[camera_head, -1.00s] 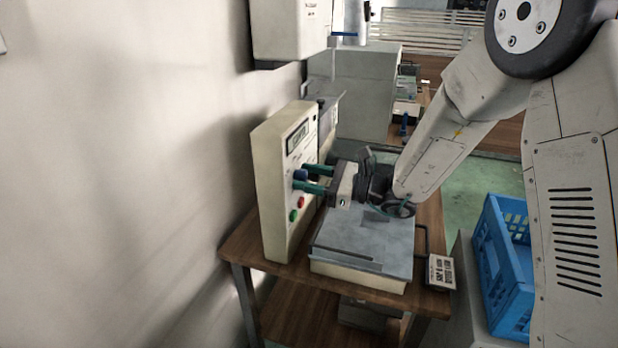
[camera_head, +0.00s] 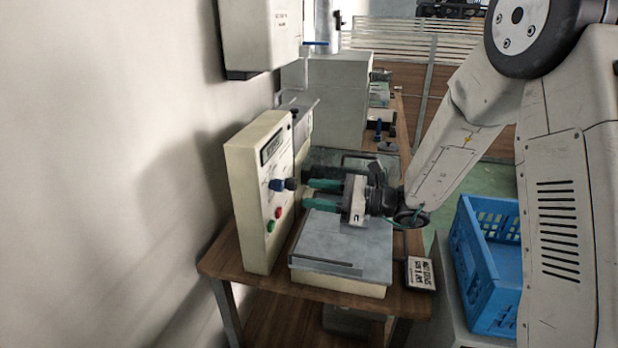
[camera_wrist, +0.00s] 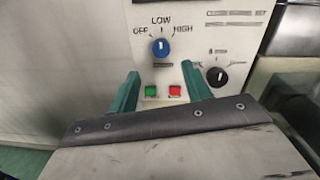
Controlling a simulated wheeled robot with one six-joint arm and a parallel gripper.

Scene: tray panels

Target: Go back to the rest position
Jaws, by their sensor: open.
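My gripper (camera_head: 308,194) is open, its two green fingers pointing left toward the front of a cream control panel (camera_head: 256,205). In the head view a gap shows between the fingertips and the panel, and nothing is between the fingers. In the wrist view the fingers (camera_wrist: 158,88) show below a blue knob (camera_wrist: 160,47) marked OFF, LOW, HIGH. The knob's white mark points up, toward LOW. A green button (camera_wrist: 151,91) and a red button (camera_wrist: 174,92) show between the fingers. A black knob (camera_wrist: 216,76) is at right.
A grey-topped flat device (camera_head: 340,250) lies under my gripper on the wooden table (camera_head: 222,262). A blue crate (camera_head: 478,262) is at right. A wall box (camera_head: 262,35) hangs above the panel.

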